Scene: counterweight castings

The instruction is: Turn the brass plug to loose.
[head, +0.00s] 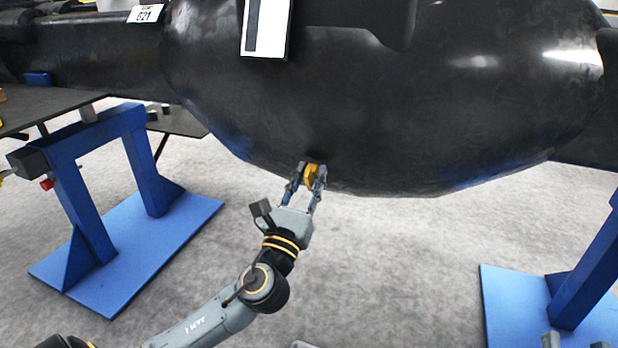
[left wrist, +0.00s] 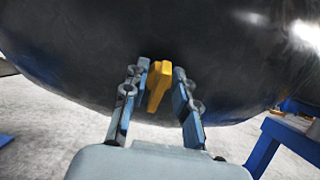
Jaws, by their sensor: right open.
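The brass plug (head: 311,177) is a yellow bar-shaped piece on the low underside of the big black casting (head: 400,110). In the left wrist view the plug (left wrist: 159,84) stands between the fingertips, its bar leaning slightly from upright. The plug's seat in the casting is hard to make out. Only the fingertips of my right gripper (head: 575,343) show at the bottom right edge, apart and empty.
A blue stand (head: 130,250) is on the left and another blue stand (head: 515,305) on the right. A dark table (head: 45,105) stands at far left. White labels (head: 265,28) are on the casting. The grey floor (head: 390,260) between the stands is clear.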

